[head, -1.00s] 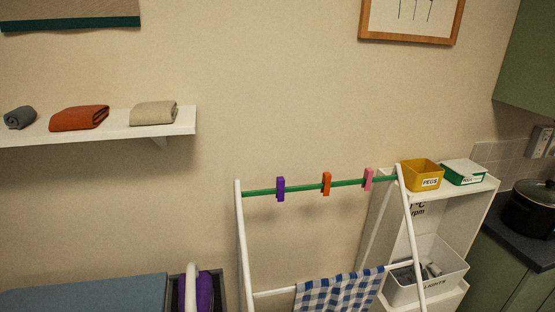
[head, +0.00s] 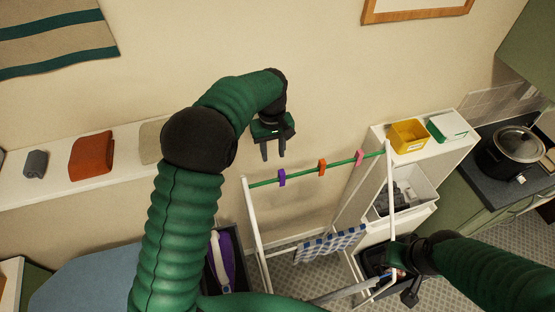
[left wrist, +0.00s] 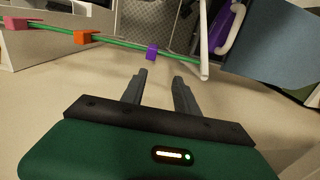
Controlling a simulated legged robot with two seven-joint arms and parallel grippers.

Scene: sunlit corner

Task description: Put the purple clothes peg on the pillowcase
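The purple clothes peg (head: 282,178) is clipped on the green top rail (head: 312,171) of the white drying rack, near its left end. It also shows in the left wrist view (left wrist: 151,52), just beyond the fingertips. My left gripper (head: 273,156) is open and empty, above and slightly left of the peg and apart from it. In the left wrist view the two fingers (left wrist: 159,77) are spread. My right gripper (head: 403,286) is low by the rack's right side; its fingers are unclear. A blue-white checked cloth (head: 330,243) hangs on a lower rail. I cannot identify any cloth as the pillowcase.
An orange peg (head: 322,165) and a pink peg (head: 360,157) share the rail. A white shelf unit (head: 376,146) stands right of the rack. A wall shelf (head: 68,190) with folded cloths is left. A blue padded surface (head: 85,275) and a purple, white-handled object (head: 225,258) lie below.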

